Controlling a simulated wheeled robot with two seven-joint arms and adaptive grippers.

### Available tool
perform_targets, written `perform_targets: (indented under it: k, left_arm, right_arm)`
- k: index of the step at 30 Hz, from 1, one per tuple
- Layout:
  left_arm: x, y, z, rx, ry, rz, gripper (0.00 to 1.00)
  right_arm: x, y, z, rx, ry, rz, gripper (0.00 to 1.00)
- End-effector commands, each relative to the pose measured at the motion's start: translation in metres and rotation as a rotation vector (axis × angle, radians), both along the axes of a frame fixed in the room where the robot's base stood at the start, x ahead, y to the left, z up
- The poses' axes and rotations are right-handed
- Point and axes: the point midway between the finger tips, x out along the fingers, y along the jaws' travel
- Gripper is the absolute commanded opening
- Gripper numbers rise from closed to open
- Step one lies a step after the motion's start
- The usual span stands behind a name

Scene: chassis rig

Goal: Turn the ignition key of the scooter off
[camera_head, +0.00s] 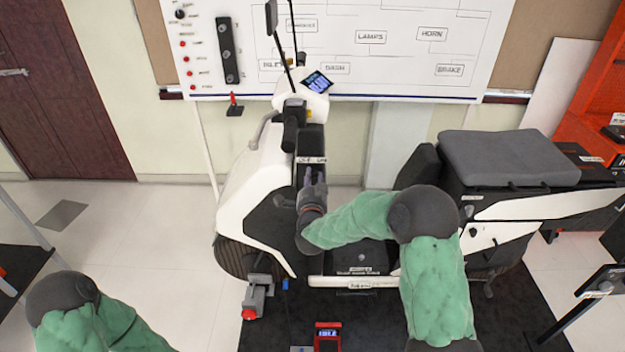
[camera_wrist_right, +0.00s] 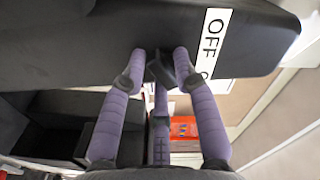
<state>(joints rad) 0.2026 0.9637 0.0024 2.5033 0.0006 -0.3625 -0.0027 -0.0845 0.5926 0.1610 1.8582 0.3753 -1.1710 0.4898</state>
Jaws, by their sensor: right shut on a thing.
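The white and black scooter (camera_head: 262,180) stands on a dark mat. My right gripper (camera_head: 314,178) reaches its dark front panel below the handlebar. In the right wrist view, the purple fingers of my right gripper (camera_wrist_right: 160,68) are closed around a small dark key (camera_wrist_right: 161,73) at the panel's (camera_wrist_right: 90,45) underside edge in the picture. A white label (camera_wrist_right: 212,42) reading OFF, with part of another letter, is right beside the fingertips. The key's exact angle is hard to tell, and the fingers hide it in the head view. My left gripper is out of view; only its arm shows.
A whiteboard (camera_head: 400,60) with labelled boxes hangs behind the scooter. The grey seat (camera_head: 508,158) is at right, near my right arm. A small red display (camera_head: 328,337) stands at the front. Bare floor (camera_head: 150,240) lies to the left.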

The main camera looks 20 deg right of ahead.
Motion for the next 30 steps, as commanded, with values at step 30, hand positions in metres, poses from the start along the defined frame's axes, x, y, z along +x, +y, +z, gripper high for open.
perform_targets:
  k: [30]
  left_arm:
    - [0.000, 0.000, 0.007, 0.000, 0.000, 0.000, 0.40]
  right_arm:
    - [-0.002, -0.005, -0.002, -0.784, 0.238, -0.002, 0.00]
